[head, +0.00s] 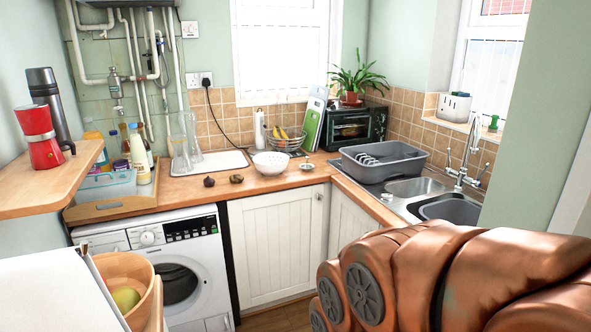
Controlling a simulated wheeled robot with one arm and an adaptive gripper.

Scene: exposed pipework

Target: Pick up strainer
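A white bowl-shaped strainer (271,163) sits upright on the wooden counter (215,183), above the white cupboard door. Small dark dots mark its side, and it looks empty. My copper-coloured arm fills the lower right of the head view, well apart from the strainer. My gripper is outside the frame, so its state does not show.
Two small dark items (236,179) and a small dish (307,167) lie near the strainer. A fruit basket (285,142) stands behind it. Glass bottles (188,135) stand left on a white board. A grey dish rack (382,161) stands right, beside the sink (450,208).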

